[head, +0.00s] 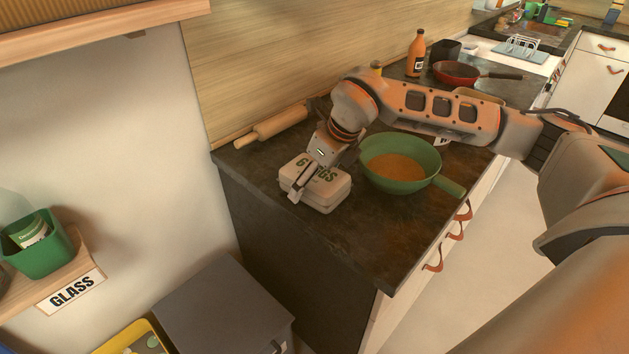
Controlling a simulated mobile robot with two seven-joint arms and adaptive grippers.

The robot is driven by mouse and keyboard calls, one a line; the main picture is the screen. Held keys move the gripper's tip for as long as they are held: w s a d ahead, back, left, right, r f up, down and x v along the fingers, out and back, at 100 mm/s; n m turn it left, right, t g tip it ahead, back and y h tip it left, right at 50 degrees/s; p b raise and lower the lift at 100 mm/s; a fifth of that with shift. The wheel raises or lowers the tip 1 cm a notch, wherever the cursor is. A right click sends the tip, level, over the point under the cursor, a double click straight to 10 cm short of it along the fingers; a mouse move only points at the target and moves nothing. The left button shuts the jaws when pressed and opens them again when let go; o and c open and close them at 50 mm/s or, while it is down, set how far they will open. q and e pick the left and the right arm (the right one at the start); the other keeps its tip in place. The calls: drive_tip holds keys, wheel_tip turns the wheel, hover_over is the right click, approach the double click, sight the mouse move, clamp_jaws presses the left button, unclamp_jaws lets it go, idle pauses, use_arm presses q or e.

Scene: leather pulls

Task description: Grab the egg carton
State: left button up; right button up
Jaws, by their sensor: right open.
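The egg carton (325,193) is a pale, closed box with green lettering on its lid, lying on the dark countertop (372,232) near its left end. My right gripper (306,192) is open, pointing down at the carton from above. One finger shows over the carton's front left side. The other finger is mostly hidden behind the gripper body, so contact cannot be told. My left gripper is not in view.
A green pan (401,160) with brown contents stands close to the carton's right. A rolling pin (268,130) lies along the wall. An orange bottle (416,54) and a red pan (456,72) stand farther back. The counter's front left is clear.

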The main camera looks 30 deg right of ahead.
drive_tip(key=shift+w+f, duration=0.1)
drive_tip(key=shift+f, duration=0.15)
drive_tip(key=c, duration=1.1)
drive_tip(key=shift+o, duration=0.2)
drive_tip(key=shift+r, duration=0.1)
